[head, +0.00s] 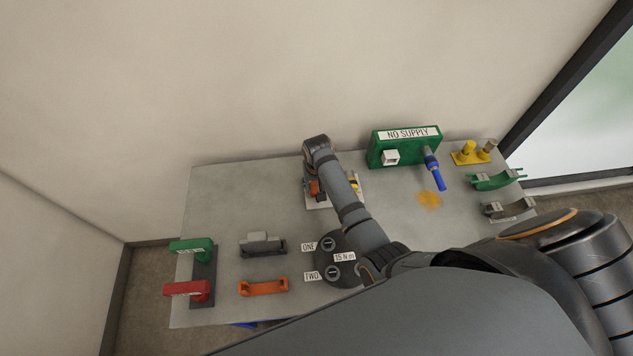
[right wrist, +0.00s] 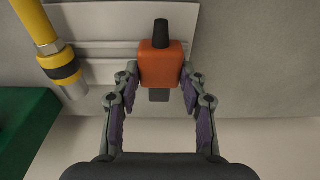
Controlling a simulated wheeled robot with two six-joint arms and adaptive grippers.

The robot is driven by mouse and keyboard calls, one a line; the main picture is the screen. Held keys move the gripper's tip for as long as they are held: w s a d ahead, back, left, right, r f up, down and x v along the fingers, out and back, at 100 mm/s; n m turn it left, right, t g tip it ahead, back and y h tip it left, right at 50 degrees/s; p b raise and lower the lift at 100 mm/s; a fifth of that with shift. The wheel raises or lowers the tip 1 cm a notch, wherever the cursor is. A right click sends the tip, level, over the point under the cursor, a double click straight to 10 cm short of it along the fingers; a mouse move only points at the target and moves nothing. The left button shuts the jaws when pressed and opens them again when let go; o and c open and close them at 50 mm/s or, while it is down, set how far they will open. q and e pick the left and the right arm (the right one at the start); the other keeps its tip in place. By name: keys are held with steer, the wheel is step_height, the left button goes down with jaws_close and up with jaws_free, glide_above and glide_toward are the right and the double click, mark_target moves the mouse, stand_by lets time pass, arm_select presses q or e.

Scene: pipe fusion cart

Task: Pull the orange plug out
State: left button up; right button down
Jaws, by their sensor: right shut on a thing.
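The orange plug (right wrist: 160,64) is in the middle of the right wrist view, a block with a black stub at its top end and a dark grey piece below. My right gripper (right wrist: 160,78) has a finger on each side of the plug and is shut on it. In the head view the orange plug (head: 314,188) is small at the back middle of the table, partly hidden by my right arm. I cannot tell whether the grey piece is seated in a socket. My left gripper is not in view.
A pale plate (right wrist: 105,20) lies behind the plug, with a yellow hose fitting (right wrist: 62,65) close on the left. A green NO SUPPLY box (head: 405,147) with a blue handle (head: 433,170) stands to the right. Green (head: 190,246) and red (head: 187,288) handles stand front left.

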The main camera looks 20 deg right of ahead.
steer(key=shift+f, duration=0.35)
stand_by(0.5)
steer(key=c, duration=0.7)
jaws_free()
steer(key=shift+o, duration=0.2)
steer(key=shift+r, duration=0.1)
step_height(320, 180, up, 12)
steer(key=s, duration=0.1)
steer(key=shift+s+a, duration=0.25)
steer(key=shift+s, duration=0.1)
steer(key=shift+f, duration=0.2)
